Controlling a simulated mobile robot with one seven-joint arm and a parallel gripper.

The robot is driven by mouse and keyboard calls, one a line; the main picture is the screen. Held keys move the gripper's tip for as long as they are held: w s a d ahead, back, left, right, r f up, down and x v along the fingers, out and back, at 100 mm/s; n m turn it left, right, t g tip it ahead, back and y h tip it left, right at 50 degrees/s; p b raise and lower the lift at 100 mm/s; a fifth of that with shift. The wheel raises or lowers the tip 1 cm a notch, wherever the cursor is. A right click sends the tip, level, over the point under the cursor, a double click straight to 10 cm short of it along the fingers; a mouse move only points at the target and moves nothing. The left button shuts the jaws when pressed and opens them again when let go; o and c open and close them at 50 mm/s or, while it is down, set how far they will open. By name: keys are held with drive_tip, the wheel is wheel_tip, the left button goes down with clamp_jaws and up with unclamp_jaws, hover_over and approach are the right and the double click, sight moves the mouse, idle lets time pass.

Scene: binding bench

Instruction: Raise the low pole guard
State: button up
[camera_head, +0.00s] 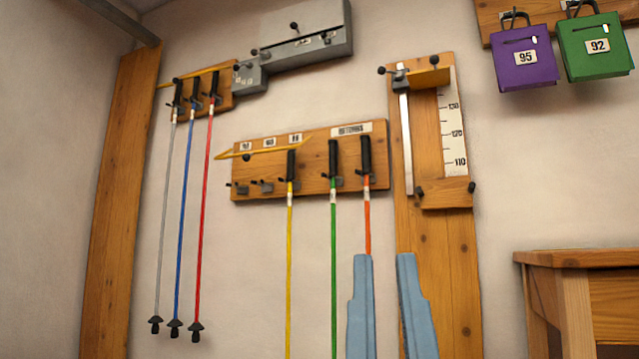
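The lower pole rack (318,185) is a wooden board on the wall near the middle of the head view. A thin yellow guard (262,149) crosses its left part and juts out past its left edge. Yellow (289,250), green (333,250) and orange (367,215) poles hang on its right part; the pegs at its left are empty. My gripper (384,262) shows as two blue-grey fingers at the bottom, spread apart with nothing between them. They are below and right of the guard, and the left finger hides the orange pole's lower part.
An upper rack (225,98) at left holds grey, blue and red poles behind another yellow bar (195,74). A measuring board (430,150) stands right of the lower rack. Purple (525,70) and green (595,62) bags hang upper right. A wooden bench (575,260) stands lower right.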

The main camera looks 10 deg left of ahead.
wheel_tip(320, 180, up, 70)
drive_tip(key=p, duration=6.9)
drive_tip(key=shift+a, duration=0.1)
clamp_jaws()
drive_tip(key=shift+f, duration=0.1)
